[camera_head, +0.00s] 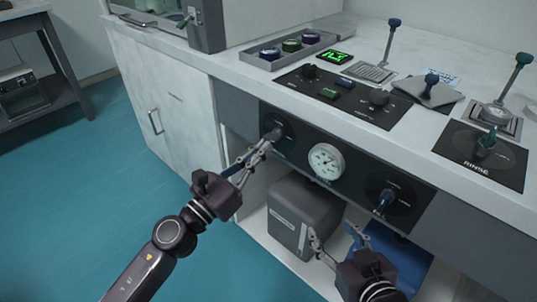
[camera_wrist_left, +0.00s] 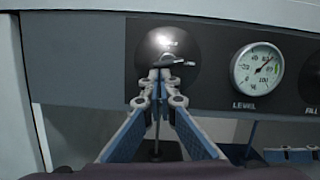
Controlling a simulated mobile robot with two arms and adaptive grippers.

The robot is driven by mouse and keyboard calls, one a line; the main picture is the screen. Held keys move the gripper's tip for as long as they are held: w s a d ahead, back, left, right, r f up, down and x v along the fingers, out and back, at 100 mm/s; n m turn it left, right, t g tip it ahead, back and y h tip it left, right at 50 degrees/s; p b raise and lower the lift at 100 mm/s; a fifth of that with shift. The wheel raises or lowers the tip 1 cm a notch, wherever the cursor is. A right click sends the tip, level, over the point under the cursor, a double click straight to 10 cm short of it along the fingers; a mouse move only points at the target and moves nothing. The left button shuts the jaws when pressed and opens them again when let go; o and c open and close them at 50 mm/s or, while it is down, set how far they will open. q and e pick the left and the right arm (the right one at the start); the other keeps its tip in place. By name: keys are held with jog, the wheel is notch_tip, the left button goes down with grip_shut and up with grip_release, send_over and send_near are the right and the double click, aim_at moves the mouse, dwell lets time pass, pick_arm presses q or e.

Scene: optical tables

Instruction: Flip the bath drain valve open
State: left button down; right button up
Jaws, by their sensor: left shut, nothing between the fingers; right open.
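The left valve (camera_head: 282,126) sits on the dark front panel below the counter edge, left of the level gauge. I take it for the drain valve; its label is too small to read. In the left wrist view the valve (camera_wrist_left: 167,46) is a dark round plate with a short handle (camera_wrist_left: 180,62) lying roughly sideways to the right. My left gripper (camera_head: 262,148) is shut and empty, its tips right at the handle. The tips (camera_wrist_left: 160,76) partly hide the handle; I cannot tell whether they touch it. My right gripper (camera_head: 338,238) is open and empty, low in front of the cabinet.
A grey container (camera_head: 303,212) stands in the open bay below. The counter above carries a control panel (camera_head: 345,97) and a rinse valve (camera_head: 486,142).

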pick_arm(q)
jog(key=v, duration=1.2)
dwell(0.3)
